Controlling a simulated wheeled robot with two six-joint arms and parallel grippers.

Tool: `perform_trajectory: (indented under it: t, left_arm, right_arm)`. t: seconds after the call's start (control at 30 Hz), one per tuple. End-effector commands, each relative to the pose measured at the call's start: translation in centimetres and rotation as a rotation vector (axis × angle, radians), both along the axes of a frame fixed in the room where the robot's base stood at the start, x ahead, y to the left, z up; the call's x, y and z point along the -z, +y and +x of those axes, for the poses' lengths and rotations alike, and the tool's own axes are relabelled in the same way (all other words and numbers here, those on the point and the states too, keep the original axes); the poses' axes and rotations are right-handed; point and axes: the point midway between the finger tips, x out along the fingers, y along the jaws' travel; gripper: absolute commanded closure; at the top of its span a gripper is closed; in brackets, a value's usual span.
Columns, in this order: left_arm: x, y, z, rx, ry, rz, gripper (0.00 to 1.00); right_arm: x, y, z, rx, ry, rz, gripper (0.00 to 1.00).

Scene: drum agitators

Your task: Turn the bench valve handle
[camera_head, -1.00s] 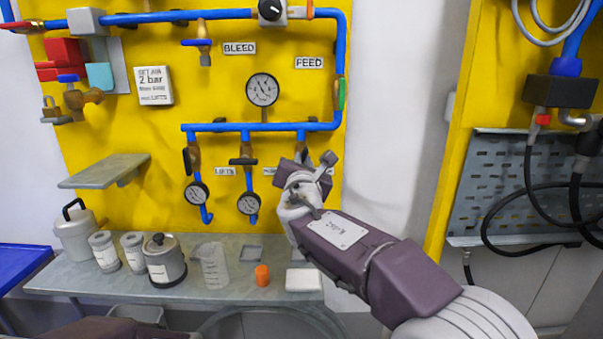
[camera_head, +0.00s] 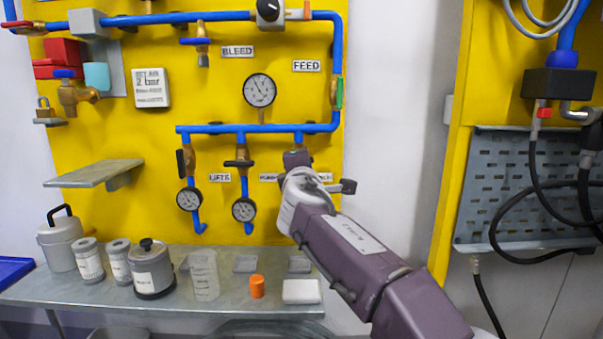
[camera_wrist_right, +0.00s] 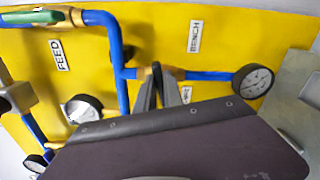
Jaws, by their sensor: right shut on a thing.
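The bench valve, a brass body (camera_wrist_right: 147,74) on a blue branch pipe, sits beside the BENCH label (camera_wrist_right: 195,37) in the right wrist view. My right gripper (camera_wrist_right: 158,88) has its dark fingers at this valve, close together and shut on its handle. The handle is mostly hidden between the fingers. In the head view my right gripper (camera_head: 297,160) is at the rightmost of the three drop branches and covers most of that valve. A round gauge (camera_wrist_right: 253,80) is on the same branch. My left gripper is out of view.
The lifts valve handle (camera_head: 180,163) stands vertical, and the middle valve handle (camera_head: 240,163) lies across its pipe. The feed gauge (camera_head: 259,90) is above. A bench (camera_head: 90,290) below holds canisters, a beaker (camera_head: 204,275) and an orange cup (camera_head: 257,287).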

Motion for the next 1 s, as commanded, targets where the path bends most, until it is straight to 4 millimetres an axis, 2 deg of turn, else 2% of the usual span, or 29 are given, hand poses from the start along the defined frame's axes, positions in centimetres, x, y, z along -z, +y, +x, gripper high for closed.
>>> perform_trajectory:
  t: [0.1,0.4,1.0]
  left_arm:
    - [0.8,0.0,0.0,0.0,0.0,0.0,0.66]
    - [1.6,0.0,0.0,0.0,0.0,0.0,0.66]
    - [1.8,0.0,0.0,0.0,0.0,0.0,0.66]
  right_arm:
    - [0.4,0.0,0.0,0.0,0.001,0.081,1.0]
    - [0.3,0.0,0.0,0.0,0.0,0.224,1.0]
    - [0.2,0.0,0.0,0.0,0.001,0.277,1.0]
